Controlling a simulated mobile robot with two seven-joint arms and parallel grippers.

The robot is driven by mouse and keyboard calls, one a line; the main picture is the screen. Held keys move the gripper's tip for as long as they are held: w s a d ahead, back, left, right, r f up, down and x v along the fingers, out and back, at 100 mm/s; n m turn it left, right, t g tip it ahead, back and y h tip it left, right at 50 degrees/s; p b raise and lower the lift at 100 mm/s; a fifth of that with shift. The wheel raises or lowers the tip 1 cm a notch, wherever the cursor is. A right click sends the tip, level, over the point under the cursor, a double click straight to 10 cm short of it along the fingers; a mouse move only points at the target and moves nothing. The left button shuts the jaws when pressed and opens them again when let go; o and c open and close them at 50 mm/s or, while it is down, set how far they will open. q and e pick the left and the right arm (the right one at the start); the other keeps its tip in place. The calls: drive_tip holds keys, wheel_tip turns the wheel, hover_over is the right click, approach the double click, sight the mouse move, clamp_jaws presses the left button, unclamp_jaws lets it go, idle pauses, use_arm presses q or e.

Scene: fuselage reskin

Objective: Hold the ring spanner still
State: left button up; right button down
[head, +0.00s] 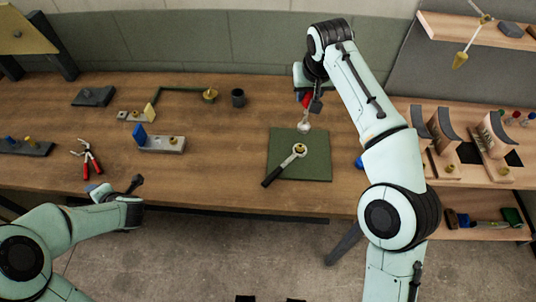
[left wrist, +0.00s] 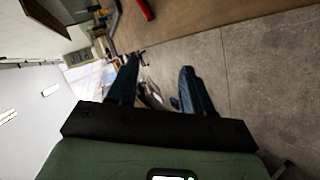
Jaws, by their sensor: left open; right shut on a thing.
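A silver-shafted tool with a black handle and a ring-shaped head (head: 299,150) lies slantwise on a green mat (head: 318,168), a brass-coloured piece showing in its ring. My right gripper (head: 308,102) is above the mat's far edge, pointing down and shut on a red-handled tool with a rounded silver end (head: 304,126). That end's exact shape is too small to tell, so I cannot say which tool is the ring spanner. My left gripper (left wrist: 158,80) is open and empty; in the head view it is at the table's front edge, lower left.
Red-handled pliers (head: 88,158) lie on the table near my left gripper. Curved pieces (head: 493,133) stand at right. Bare tabletop surrounds the mat's left side.

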use_arm(q)
drive_tip(key=w+d+r+t, duration=0.4)
drive_tip(key=w+r+t, duration=0.2)
drive_tip(key=w+r, duration=0.45)
drive_tip(key=w+d+m+t+h, duration=0.1)
drive_tip(key=w+d+m+h, duration=0.55)
drive_tip(key=d, duration=0.35)
drive_tip(key=w+d+m+t+h, duration=0.1)
drive_tip(key=w+d+m+h, duration=0.55)
drive_tip(key=d, duration=0.45)
drive_tip(key=m+g+y, duration=0.2)
drive_tip(key=m+g, duration=1)
drive_tip(key=m, duration=1.1)
approach(267, 181)
drive_tip(key=f, duration=0.8)
drive_tip(key=shift+w+a+f, duration=0.15)
drive_tip(key=shift+a+f, duration=0.15)
drive_tip(key=shift+f, duration=0.05)
